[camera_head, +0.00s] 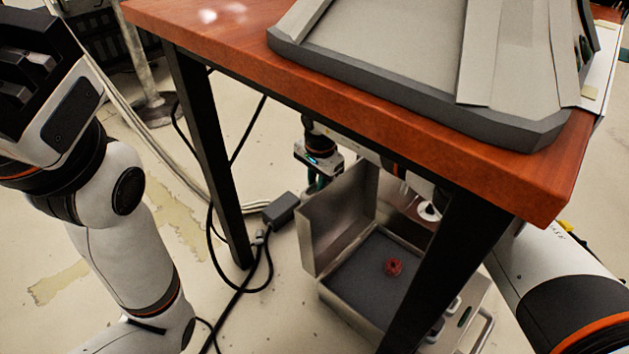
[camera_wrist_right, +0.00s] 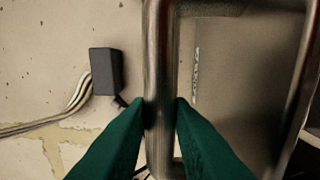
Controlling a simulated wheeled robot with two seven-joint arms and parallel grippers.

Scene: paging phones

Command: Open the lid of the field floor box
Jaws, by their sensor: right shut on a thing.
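The metal floor box (camera_head: 343,305) sits on the floor under the table, partly hidden by a table leg. Its lid (camera_head: 337,215) stands raised at the box's far left side, so the dark grey inside shows. A small red round thing (camera_head: 393,267) lies in it. My right gripper (camera_head: 318,184) is under the table at the lid's upper edge. In the right wrist view its green fingers (camera_wrist_right: 160,112) are shut on a metal bar (camera_wrist_right: 160,60), which looks like the lid's handle. My left gripper (camera_head: 28,75) is raised at the upper left, away from the box; its jaw opening is unclear.
The red-brown table (camera_head: 400,130) with a grey console (camera_head: 390,45) overhangs the box. A black table leg (camera_head: 215,160) stands left. A dark adapter (camera_head: 281,209) and cables lie beside the box. The floor at lower left of the box is partly clear.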

